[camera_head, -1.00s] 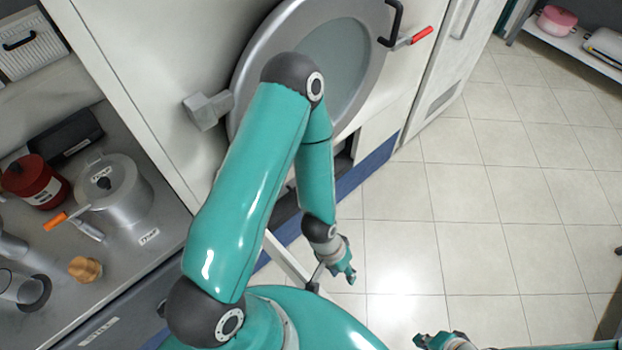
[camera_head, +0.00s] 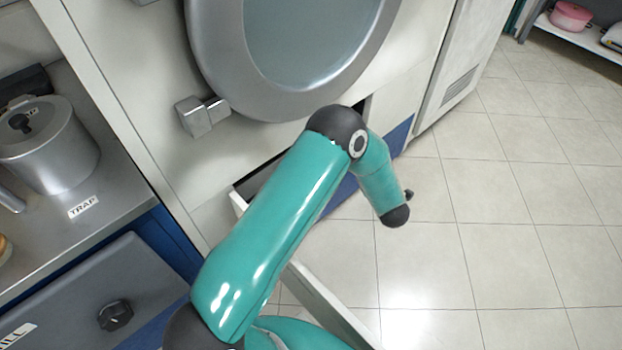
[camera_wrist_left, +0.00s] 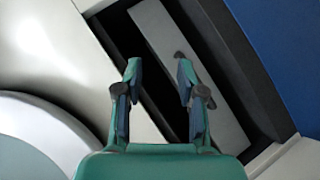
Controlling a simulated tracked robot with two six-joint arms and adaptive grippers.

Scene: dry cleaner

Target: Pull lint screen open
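In the left wrist view my left gripper (camera_wrist_left: 160,82) is open, with its two fingers apart and nothing between them. Beyond the fingertips is a dark rectangular opening in a pale machine. A long grey panel (camera_wrist_left: 205,85), which looks like the lint screen, lies in it, with a small dark knob (camera_wrist_left: 179,54) close to the right fingertip. I cannot tell whether they touch. In the head view my arm covers much of the low opening (camera_head: 262,180) under the round door, and my left gripper is hidden. My right gripper is out of view.
The round door (camera_head: 235,95) with its grey latch block (camera_head: 202,116) hangs above the opening. A pale panel (camera_head: 325,305) sticks out beside my arm. A counter with a metal pot (camera_head: 55,150) stands at left. The tiled floor (camera_head: 500,240) at right is clear.

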